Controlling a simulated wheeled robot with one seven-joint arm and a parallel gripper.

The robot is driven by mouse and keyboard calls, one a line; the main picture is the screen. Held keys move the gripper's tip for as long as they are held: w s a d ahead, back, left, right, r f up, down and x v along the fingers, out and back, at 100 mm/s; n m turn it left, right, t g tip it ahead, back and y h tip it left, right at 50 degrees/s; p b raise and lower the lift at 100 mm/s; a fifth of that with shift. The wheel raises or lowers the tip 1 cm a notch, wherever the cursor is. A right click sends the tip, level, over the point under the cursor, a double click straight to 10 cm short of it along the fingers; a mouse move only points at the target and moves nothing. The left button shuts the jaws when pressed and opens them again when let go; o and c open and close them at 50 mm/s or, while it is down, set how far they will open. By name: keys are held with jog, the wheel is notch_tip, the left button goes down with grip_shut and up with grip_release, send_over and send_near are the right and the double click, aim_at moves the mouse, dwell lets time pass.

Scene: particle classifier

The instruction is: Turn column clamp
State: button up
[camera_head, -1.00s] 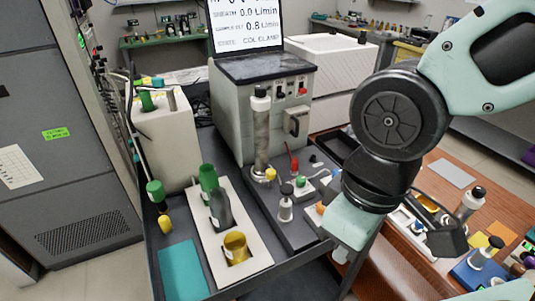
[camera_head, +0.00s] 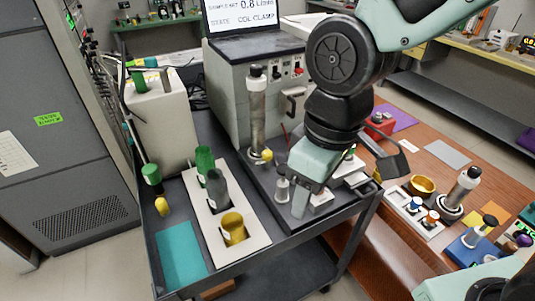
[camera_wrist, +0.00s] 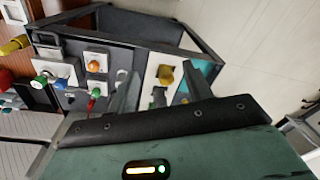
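A silver column (camera_head: 257,115) with a black cap stands upright against the grey instrument box (camera_head: 228,100) on the cart. A yellow knob (camera_head: 267,155) sits at the column's foot; I take it for the column clamp, but I cannot be sure. The monitor (camera_head: 242,18) reads "COL CLAMP". My gripper (camera_head: 308,203) points down over the cart's right part, to the right of and nearer than the yellow knob, apart from it. In the wrist view my gripper (camera_wrist: 160,88) has two spread fingers with nothing held between them. My gripper hides part of the small fittings beneath it.
A small white-and-grey bottle (camera_head: 283,185) stands just left of my gripper. A white tray (camera_head: 213,235) holds green, grey and yellow vessels. A teal mat (camera_head: 181,256) lies at the cart's front left. The wooden table (camera_head: 400,240) at right carries several items.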

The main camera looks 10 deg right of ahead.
jog(key=w+f+n+y+b, duration=0.2)
jog(key=w+f, duration=0.1)
jog(key=w, duration=1.6)
jog(key=n+t+y+b, duration=0.1)
jog(key=n+t, duration=0.1)
send_near(268, 152)
jog(key=p+x, duration=0.3)
jog(key=x, duration=0.5)
jog(key=shift+a+f, duration=0.2)
jog(key=shift+f, duration=0.15)
jog(key=c, duration=1)
